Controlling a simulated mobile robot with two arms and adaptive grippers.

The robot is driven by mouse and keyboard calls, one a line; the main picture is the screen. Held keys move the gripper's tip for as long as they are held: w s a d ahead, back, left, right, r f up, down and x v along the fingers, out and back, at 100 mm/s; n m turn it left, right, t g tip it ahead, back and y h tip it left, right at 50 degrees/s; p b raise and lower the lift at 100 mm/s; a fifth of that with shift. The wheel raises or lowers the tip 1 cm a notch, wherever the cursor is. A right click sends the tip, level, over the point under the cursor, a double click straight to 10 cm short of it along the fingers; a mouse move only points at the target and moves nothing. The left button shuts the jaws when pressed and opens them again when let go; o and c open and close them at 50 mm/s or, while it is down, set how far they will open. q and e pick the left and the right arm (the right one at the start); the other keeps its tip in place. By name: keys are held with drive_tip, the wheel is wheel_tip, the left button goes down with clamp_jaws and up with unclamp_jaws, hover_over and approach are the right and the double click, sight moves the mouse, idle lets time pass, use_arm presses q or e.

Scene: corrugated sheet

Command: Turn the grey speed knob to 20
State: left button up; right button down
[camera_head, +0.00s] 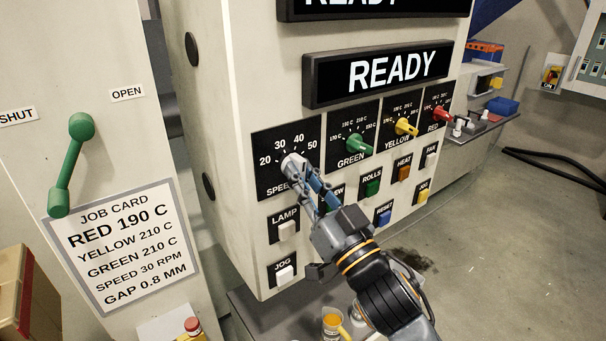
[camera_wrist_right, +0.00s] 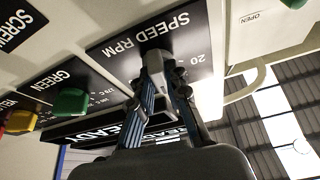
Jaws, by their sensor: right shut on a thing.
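The grey speed knob (camera_head: 291,161) sits on the black speed dial plate (camera_head: 262,143), marked 20, 30, 40 and 50. My right gripper (camera_head: 304,176) has its fingers closed around the knob in the head view. In the right wrist view, the knob (camera_wrist_right: 155,64) is between the two fingertips of the gripper (camera_wrist_right: 163,82), below the words SPEED RPM, with the 20 mark to its right. The fingers hide part of the dial, and I cannot tell exactly which number the knob points to. My left gripper is not in view.
Green (camera_head: 358,145), yellow (camera_head: 405,127) and red (camera_head: 438,115) knobs stand in a row to the right. Push buttons such as LAMP (camera_head: 287,230) and JOG (camera_head: 284,275) lie below. A job card (camera_head: 122,245) reads SPEED 30 RPM. A green lever (camera_head: 70,167) is at the left.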

drive_tip(key=n+g+y, duration=0.1)
drive_tip(key=n, duration=0.2)
drive_tip(key=n+y+p, duration=0.1)
drive_tip(key=n, duration=0.1)
drive_tip(key=shift+w+d+r+n+g, duration=0.1)
drive_tip(key=shift+r+n+g, duration=0.05)
drive_tip(key=shift+n+g, duration=0.25)
drive_tip(key=n+g+p, duration=0.1)
drive_tip(key=n, duration=0.1)
drive_tip(key=n+y+p, duration=0.1)
drive_tip(key=shift+n+g+y, duration=0.3)
drive_tip(key=shift+n+g, duration=0.1)
drive_tip(key=n+g+p, duration=0.1)
drive_tip(key=n, duration=0.2)
drive_tip(key=n+g+y+p, duration=0.1)
drive_tip(key=n+p, duration=0.1)
drive_tip(key=shift+w+d+r+n+g, duration=0.1)
drive_tip(key=shift+r+n+g, duration=0.05)
drive_tip(key=shift+n+g, duration=0.2)
drive_tip(key=shift+n+g+p, duration=0.65)
drive_tip(key=shift+n+p, duration=0.4)
drive_tip(key=shift+n, duration=0.5)
drive_tip(key=c, duration=1.3)
unclamp_jaws()
drive_tip(key=shift+f, duration=0.2)
